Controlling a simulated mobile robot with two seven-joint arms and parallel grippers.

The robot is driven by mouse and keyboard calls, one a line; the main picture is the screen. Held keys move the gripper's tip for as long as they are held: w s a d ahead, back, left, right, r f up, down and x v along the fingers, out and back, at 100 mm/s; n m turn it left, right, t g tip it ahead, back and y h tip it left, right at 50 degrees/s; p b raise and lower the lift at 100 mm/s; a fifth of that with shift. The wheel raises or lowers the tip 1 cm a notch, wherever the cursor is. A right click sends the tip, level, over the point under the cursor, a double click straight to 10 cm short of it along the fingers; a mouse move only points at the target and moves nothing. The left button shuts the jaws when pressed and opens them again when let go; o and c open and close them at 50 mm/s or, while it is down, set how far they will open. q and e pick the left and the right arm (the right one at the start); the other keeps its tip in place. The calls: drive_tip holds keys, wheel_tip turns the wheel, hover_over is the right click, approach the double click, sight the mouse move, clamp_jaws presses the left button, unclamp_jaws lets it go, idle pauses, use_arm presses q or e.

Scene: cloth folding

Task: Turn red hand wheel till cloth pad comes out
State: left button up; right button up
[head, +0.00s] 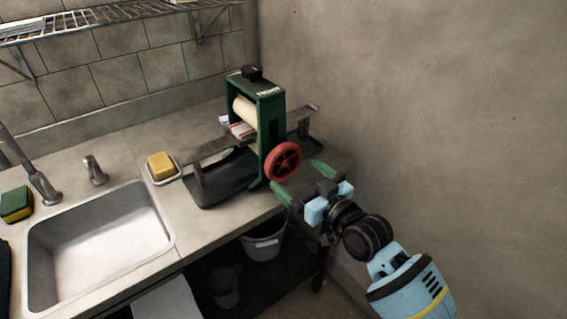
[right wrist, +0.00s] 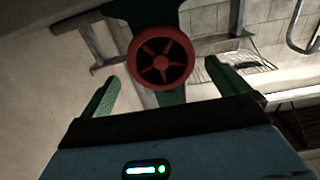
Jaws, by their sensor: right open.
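The red hand wheel (head: 283,161) is on the right side of the green roller press (head: 270,118), which stands on the counter. A pale roller (head: 245,112) shows inside the frame. A folded white cloth pad with red stripes (head: 242,130) lies at the rollers on the left side. My right gripper (head: 302,178) is open, its green fingers toward the wheel. In the right wrist view the wheel (right wrist: 161,60) appears between and beyond the two fingertips, with nothing held; contact is not visible. My left gripper is not in view.
A dark tray (head: 222,180) lies under the press. A yellow sponge (head: 160,165) in a dish and a sink (head: 100,232) are to the left. A bucket (head: 263,242) stands below the counter. The wall (head: 430,90) is close on the right.

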sight(286, 166)
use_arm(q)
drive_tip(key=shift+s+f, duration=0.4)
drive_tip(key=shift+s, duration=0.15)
use_arm(e)
drive_tip(key=shift+x, duration=3.35)
drive_tip(key=shift+c, duration=0.4)
drive_tip(key=c, duration=0.5)
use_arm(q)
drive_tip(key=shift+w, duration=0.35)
use_arm(e)
drive_tip(key=shift+c, duration=0.3)
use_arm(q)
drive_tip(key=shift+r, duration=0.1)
